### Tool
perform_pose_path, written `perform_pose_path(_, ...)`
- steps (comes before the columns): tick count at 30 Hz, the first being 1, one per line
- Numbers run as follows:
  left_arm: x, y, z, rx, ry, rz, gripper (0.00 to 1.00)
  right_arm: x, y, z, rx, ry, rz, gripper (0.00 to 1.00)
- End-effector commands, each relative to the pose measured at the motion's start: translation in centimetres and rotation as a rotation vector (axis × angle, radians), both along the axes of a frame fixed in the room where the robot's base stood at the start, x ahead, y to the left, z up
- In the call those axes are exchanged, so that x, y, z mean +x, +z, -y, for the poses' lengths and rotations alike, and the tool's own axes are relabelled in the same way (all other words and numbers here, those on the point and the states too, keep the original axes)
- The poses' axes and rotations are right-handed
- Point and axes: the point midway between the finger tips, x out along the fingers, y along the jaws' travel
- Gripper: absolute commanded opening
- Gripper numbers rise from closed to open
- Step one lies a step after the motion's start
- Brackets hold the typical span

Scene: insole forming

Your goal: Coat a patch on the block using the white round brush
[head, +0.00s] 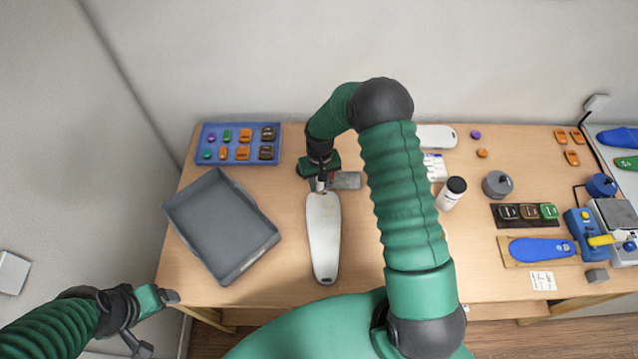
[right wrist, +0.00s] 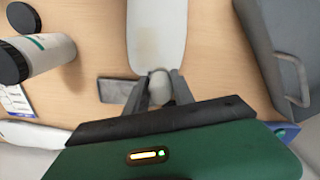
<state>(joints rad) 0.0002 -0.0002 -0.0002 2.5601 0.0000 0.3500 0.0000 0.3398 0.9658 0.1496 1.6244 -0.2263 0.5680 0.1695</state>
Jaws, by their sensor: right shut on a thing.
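A long white insole-shaped block (head: 323,245) lies on the table in front of my right gripper (head: 321,184). It also shows in the right wrist view (right wrist: 157,30), with a faint tan tint on its surface near the gripper. My right gripper is shut on a pale round thing (right wrist: 159,87), which looks like the white round brush, at the block's far end. Whether the brush touches the block I cannot tell. My left gripper (head: 168,297) is off the table's left side, away from the block; its jaw gap is unclear.
A dark grey slab (head: 346,180) lies right beside the right gripper. A grey tray (head: 222,225) and a blue tray of small pieces (head: 239,126) are to the left. A white bottle (head: 451,193) and a grey round pot (head: 497,184) stand to the right of my arm.

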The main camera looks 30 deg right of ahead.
Motion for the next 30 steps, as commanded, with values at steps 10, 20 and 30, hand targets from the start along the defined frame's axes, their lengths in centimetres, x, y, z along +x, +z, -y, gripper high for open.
perform_pose_path(10,0.0,2.4,0.0,0.0,-0.001,0.0,0.8,0.4,3.3,-0.4,-0.001,0.001,0.0,0.0)
perform_pose_path(20,0.0,2.6,0.0,0.0,0.0,0.0,0.8,0.4,3.8,-0.5,-0.001,0.001,-0.001,0.0)
perform_pose_path(30,0.0,2.6,0.0,0.0,0.0,0.0,0.8,0.4,3.7,-0.4,0.0,0.002,-0.001,0.0)
